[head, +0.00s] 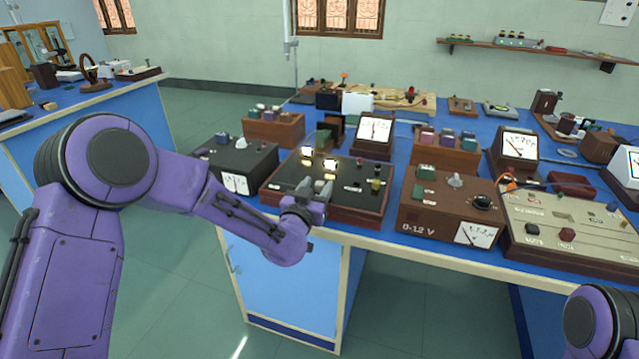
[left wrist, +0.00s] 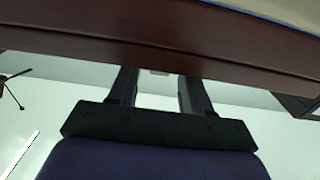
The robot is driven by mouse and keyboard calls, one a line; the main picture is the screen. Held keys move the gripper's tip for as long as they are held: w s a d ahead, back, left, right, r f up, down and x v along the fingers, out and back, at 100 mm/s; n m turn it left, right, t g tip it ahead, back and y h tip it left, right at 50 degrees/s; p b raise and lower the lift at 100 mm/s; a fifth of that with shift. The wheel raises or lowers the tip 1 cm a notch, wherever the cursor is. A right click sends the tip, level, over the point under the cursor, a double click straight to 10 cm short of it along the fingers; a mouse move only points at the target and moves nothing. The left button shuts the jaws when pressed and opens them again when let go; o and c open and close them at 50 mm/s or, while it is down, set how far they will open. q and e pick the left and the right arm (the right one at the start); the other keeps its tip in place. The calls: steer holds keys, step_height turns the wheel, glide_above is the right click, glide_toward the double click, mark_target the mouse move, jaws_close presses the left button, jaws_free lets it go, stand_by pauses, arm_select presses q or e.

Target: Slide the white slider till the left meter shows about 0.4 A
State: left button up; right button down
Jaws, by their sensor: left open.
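My left gripper (head: 317,193) is at the front edge of the dark-topped wooden box (head: 345,205) on the blue bench. In the left wrist view its two dark fingers (left wrist: 157,85) are apart, below the box's dark red wooden side. No white slider can be told for certain; the gripper and wrist cover part of the box front. A standing meter (head: 375,130) with a white face is behind the box, and another white dial (head: 235,184) is on the black box to the left. I cannot tell which is the left meter or read either. My right gripper is out of view.
Two small lit windows (head: 308,151) are on the box top. The floor in front of the bench is clear.

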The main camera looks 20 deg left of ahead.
arm_select(q)
steer(key=shift+w, duration=1.2)
jaws_close()
steer(key=shift+a, duration=0.1)
jaws_free()
steer(key=s+b, duration=0.1)
steer(key=s, duration=0.9)
steer(key=shift+s+a, duration=0.25)
steer(key=shift+s, duration=0.05)
